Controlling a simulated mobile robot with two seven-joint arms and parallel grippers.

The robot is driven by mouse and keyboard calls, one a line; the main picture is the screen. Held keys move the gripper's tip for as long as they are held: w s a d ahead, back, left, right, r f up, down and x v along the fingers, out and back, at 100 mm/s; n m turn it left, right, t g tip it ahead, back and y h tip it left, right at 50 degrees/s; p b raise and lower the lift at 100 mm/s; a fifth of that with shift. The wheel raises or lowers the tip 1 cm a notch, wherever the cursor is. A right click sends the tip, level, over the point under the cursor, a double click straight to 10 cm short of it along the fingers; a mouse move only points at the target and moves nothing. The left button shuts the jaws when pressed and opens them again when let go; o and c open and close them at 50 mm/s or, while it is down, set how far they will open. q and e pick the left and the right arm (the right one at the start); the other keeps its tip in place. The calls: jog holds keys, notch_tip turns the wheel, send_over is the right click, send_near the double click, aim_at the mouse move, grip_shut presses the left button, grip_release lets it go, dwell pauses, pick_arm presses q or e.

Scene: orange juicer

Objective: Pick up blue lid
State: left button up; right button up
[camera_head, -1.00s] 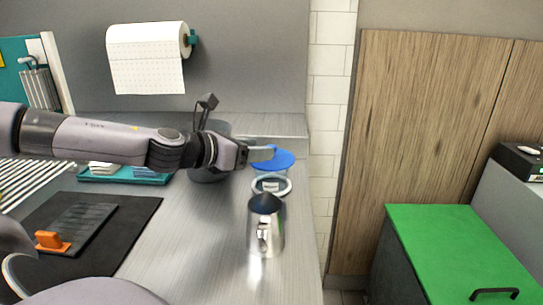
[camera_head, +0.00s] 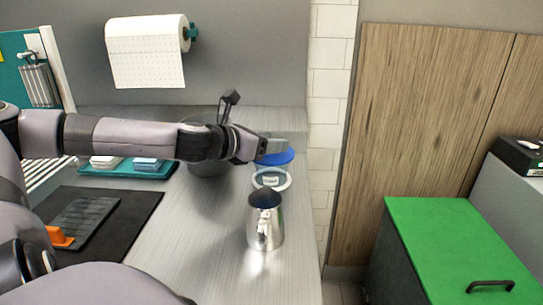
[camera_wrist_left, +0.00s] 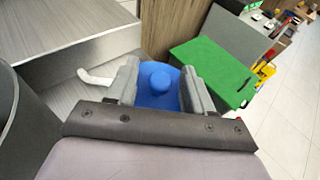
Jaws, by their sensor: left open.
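The blue lid (camera_head: 276,157) is near the back right of the metal counter, partly hidden by my left gripper (camera_head: 276,147) in the head view. In the left wrist view, the blue lid (camera_wrist_left: 158,88) shows its round raised knob between the two fingers of my left gripper (camera_wrist_left: 160,88). The fingers are open, one on each side of the knob, and I cannot tell whether they touch it. My right gripper is not in view.
A clear container with a white rim (camera_head: 271,179) and a steel pitcher (camera_head: 265,222) stand in front of the lid. A grey bin (camera_head: 207,166) stands left, behind my arm. A teal tray (camera_head: 120,171) and black mat (camera_head: 140,210) lie further left. The wall (camera_head: 325,120) is right.

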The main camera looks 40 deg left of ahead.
pick_arm(q)
jog(key=shift+w+f, duration=0.1)
jog(key=shift+w, duration=0.2)
grip_shut()
dwell(0.4)
